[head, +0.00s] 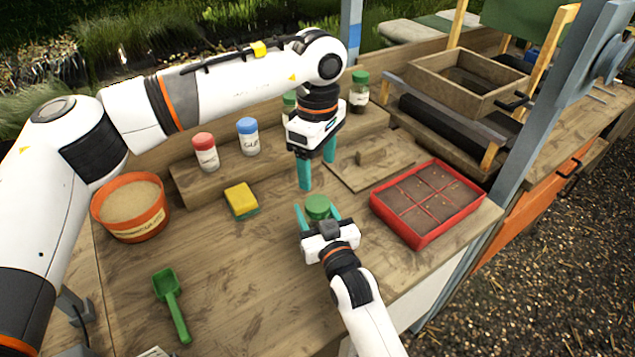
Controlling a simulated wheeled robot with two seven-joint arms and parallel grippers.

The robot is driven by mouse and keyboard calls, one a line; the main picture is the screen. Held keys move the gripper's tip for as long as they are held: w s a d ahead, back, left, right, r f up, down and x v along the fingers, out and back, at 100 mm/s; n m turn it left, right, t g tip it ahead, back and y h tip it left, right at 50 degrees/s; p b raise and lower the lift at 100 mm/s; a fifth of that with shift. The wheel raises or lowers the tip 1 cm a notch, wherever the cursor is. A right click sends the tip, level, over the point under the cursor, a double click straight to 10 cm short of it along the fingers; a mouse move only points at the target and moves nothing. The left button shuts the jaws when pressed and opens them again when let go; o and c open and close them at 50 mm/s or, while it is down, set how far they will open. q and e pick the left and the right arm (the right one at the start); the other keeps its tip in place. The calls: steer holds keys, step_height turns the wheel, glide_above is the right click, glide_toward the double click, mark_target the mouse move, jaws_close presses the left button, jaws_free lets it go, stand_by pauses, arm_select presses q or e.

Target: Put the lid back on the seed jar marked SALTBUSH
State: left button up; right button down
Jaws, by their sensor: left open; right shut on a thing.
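My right gripper (318,212) is shut on a green-topped thing (317,205) over the front middle of the bench. I see its round green top; whether a jar body is under it, I cannot tell. My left gripper (317,172) is open and empty, pointing down just above and behind it. On the wooden step stand a red-lidded jar (206,157), a blue-lidded jar (249,142) and a green-lidded jar (359,97). Another green-lidded jar (289,98) is partly hidden behind my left gripper. I cannot read SALTBUSH on any label.
A yellow-and-green sponge (241,199), an orange bowl of sand-coloured material (132,226) and a green scoop (168,290) lie to the left. A red seed tray (402,237) stands close on the right. A flat wooden board (350,179) lies behind.

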arm_select(q)
steer(key=shift+r, duration=1.4)
arm_select(e)
steer(key=shift+c, duration=2.4)
jaws_free()
steer(key=shift+s, duration=0.1)
arm_select(q)
steer(key=shift+f+b, duration=0.55)
steer(key=shift+f, duration=0.05)
arm_select(e)
steer(key=v, duration=1.1)
steer(key=shift+s+d, duration=0.2)
steer(key=shift+s, duration=0.15)
